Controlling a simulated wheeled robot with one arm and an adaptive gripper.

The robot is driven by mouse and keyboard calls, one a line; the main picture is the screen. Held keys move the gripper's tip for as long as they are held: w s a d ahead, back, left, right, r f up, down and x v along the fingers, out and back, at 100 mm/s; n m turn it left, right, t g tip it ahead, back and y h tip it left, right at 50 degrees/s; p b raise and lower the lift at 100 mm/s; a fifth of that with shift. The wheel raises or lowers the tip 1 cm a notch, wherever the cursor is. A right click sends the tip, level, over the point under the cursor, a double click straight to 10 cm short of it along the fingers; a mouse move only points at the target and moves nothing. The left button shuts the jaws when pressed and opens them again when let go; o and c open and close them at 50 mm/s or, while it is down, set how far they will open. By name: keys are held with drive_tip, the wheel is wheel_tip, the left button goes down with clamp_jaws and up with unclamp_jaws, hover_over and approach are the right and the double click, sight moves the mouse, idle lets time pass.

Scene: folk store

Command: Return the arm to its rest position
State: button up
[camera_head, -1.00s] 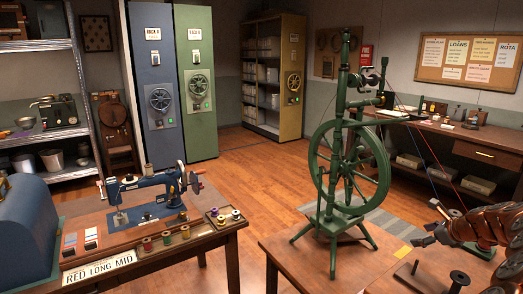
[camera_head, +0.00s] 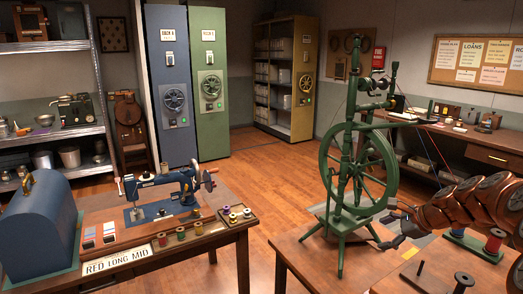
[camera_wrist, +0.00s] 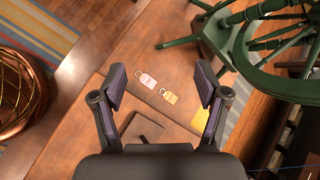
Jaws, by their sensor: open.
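My gripper (camera_head: 392,232) shows at the right in the head view, low beside the green spinning wheel (camera_head: 354,165), at the end of my copper-coloured arm. In the wrist view my gripper (camera_wrist: 160,85) has its two dark fingers spread wide with nothing between them. Below it on the wooden table (camera_wrist: 75,130) lie a pink tag (camera_wrist: 148,81) and a yellow tag (camera_wrist: 171,97), apart from the fingers. The spinning wheel's green legs and rim stand at the upper right of the wrist view.
A blue sewing machine (camera_head: 160,192) and a blue domed case (camera_head: 38,228) stand on the left table. A red spool (camera_head: 494,241) stands on a green base near my arm. A striped rug (camera_wrist: 35,32) lies on the floor. Open floor lies between the tables.

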drive_tip(key=s+a+r+n+g+p, duration=0.1)
drive_tip(key=s+a+r+n+g, duration=0.15)
drive_tip(key=s+a+n, duration=0.55)
drive_tip(key=s+a+r+n+g+p, duration=0.1)
drive_tip(key=s+a+r+n+g, duration=0.15)
drive_tip(key=s+a, duration=0.8)
drive_tip(key=s+f+n+g+h+p, duration=0.1)
drive_tip(key=s+n, duration=0.4)
drive_tip(key=s, duration=0.7)
drive_tip(key=s+n+g+h+p, duration=0.2)
drive_tip(key=s+n+h, duration=0.2)
drive_tip(key=s, duration=0.9)
drive_tip(key=shift+d+f+n+g, duration=0.2)
drive_tip(key=shift+f+n+g, duration=0.15)
drive_tip(key=shift+n, duration=0.3)
